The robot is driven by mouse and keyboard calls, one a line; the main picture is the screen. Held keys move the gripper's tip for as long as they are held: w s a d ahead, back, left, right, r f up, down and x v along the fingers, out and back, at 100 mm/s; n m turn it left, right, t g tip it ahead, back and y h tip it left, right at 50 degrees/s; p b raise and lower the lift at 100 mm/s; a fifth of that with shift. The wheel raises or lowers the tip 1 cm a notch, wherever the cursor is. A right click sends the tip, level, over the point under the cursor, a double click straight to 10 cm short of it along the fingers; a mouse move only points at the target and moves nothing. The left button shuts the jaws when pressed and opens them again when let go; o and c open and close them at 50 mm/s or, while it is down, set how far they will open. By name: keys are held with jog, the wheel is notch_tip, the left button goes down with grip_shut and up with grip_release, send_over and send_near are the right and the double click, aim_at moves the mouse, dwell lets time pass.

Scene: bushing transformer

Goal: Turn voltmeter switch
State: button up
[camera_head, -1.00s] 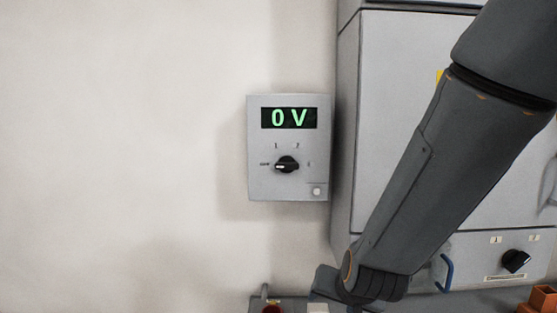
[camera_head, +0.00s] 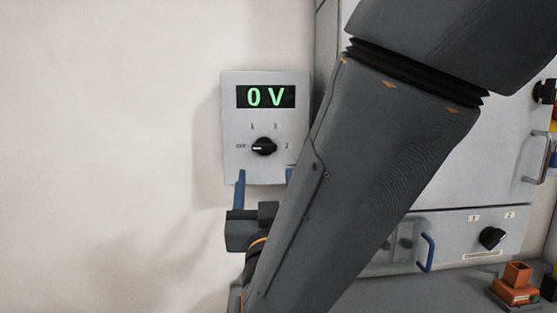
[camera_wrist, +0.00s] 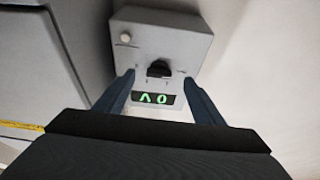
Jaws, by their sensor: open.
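The voltmeter (camera_head: 232,120) is a grey box on the wall with a green display (camera_head: 265,96) reading 0 V. Its black rotary switch (camera_head: 264,147) sits below the display, its pointer turned left to the OFF mark. My gripper (camera_head: 265,174) is open with two blue fingers, just below the switch in the head view; my arm covers part of the right finger. In the wrist view the voltmeter (camera_wrist: 190,50) appears upside down. There the switch (camera_wrist: 159,69) lies between and beyond the open fingers (camera_wrist: 158,82). I see no contact with the switch.
A grey cabinet (camera_head: 385,180) stands right of the voltmeter, with a blue handle (camera_head: 427,252) and another black knob (camera_head: 492,238). An orange object (camera_head: 516,284) sits at the lower right. The wall (camera_head: 100,140) to the left is clear.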

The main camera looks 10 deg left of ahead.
aim_at(264, 150)
jog(key=p+x, duration=0.1)
jog(key=x, duration=0.1)
jog(key=r+p+x, duration=0.1)
jog(key=x, duration=0.2)
jog(key=p+x, duration=0.1)
jog(key=x, duration=0.1)
jog(key=shift+r, duration=0.3)
jog(key=shift+t, duration=0.3)
jog(key=shift+s, duration=0.1)
jog(key=c, duration=1)
jog(key=shift+c, duration=0.2)
